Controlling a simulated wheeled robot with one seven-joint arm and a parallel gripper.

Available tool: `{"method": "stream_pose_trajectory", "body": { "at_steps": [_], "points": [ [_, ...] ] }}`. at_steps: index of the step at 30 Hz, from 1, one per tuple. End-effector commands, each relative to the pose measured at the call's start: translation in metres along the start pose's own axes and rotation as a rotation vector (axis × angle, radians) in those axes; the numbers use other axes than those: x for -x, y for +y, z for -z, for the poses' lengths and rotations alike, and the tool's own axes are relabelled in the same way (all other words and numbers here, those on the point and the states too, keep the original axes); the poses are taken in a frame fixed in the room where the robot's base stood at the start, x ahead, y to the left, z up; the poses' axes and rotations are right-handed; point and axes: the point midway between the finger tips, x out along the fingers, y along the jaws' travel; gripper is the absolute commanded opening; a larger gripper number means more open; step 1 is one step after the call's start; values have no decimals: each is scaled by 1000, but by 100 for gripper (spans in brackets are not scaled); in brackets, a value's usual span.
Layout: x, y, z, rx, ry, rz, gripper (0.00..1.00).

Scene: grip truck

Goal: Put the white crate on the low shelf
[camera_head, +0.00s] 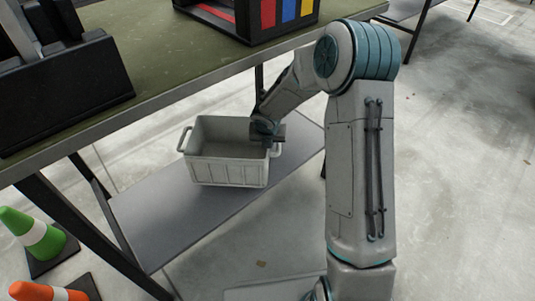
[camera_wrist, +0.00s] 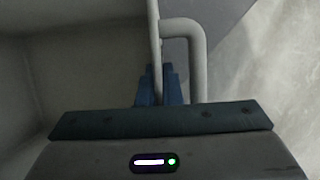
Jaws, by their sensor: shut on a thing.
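The white crate (camera_head: 226,172) is an open, empty-looking box with a handle at each end. In the head view it is upright over the low shelf (camera_head: 160,222), a grey board under the table. I cannot tell whether its base rests on the shelf or hangs just above it. My gripper (camera_head: 268,142) is at the crate's right end, shut on its rim beside the right handle. In the wrist view the blue fingers of my gripper (camera_wrist: 160,88) close around the crate's wall (camera_wrist: 155,45), with the handle (camera_wrist: 198,60) just to the right.
The green-topped table (camera_head: 165,60) spans above the shelf, with a black rack (camera_head: 65,90) and a box with coloured stripes (camera_head: 265,20) on it. The shelf's left part is bare.

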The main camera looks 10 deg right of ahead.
Motion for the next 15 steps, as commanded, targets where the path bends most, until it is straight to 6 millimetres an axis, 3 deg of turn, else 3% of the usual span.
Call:
{"method": "stream_pose_trajectory", "body": {
  "at_steps": [15],
  "points": [
    [-39, 2, 14, -2, -2, -2, 0]
  ]
}}
